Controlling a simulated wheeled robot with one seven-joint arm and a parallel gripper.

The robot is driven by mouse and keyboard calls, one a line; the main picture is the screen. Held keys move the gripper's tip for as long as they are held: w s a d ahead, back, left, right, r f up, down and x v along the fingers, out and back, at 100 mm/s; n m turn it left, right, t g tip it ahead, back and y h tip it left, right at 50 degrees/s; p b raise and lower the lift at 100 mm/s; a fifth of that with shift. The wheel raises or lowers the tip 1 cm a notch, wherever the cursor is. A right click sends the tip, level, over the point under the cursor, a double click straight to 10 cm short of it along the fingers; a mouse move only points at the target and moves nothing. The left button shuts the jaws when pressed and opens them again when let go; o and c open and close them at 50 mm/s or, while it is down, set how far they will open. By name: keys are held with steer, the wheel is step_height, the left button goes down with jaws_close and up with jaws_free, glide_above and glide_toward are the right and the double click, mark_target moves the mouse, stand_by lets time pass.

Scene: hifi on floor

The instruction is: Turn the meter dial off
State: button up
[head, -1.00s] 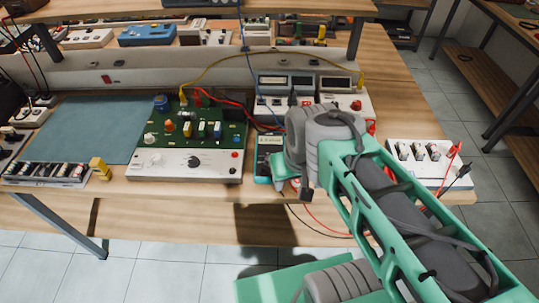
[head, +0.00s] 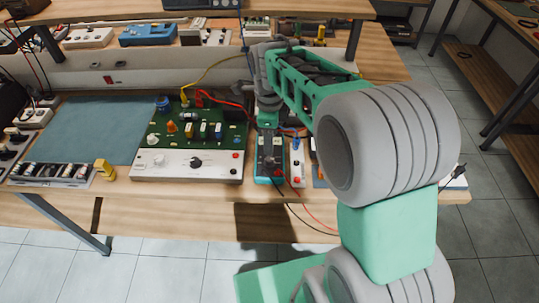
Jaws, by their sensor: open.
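The meter (head: 262,180) is a small teal-edged handheld unit lying on the bench, just right of the green circuit board panel. My gripper (head: 269,158) comes down from above onto the far and middle part of the meter. It is small and dark here, and it looks open. Its fingers cover the meter's dial area, so I cannot tell the dial's setting or whether the fingers touch it. The display end of the meter is also hidden behind my gripper and wrist.
The circuit board panel (head: 200,130) with a white front and black knob stands close on the left. Red and black leads (head: 305,213) run off the meter's right side over the bench edge. A blue-grey mat (head: 90,128) lies left. My arm hides the bench's right part.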

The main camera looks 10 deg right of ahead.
mark_target(269, 159)
steer(key=shift+m, duration=0.6)
steer(key=shift+f, duration=0.25)
step_height(269, 159, down, 7)
steer(key=shift+f+p, duration=0.15)
steer(key=shift+p, duration=0.25)
steer(key=shift+c, duration=0.4)
jaws_close()
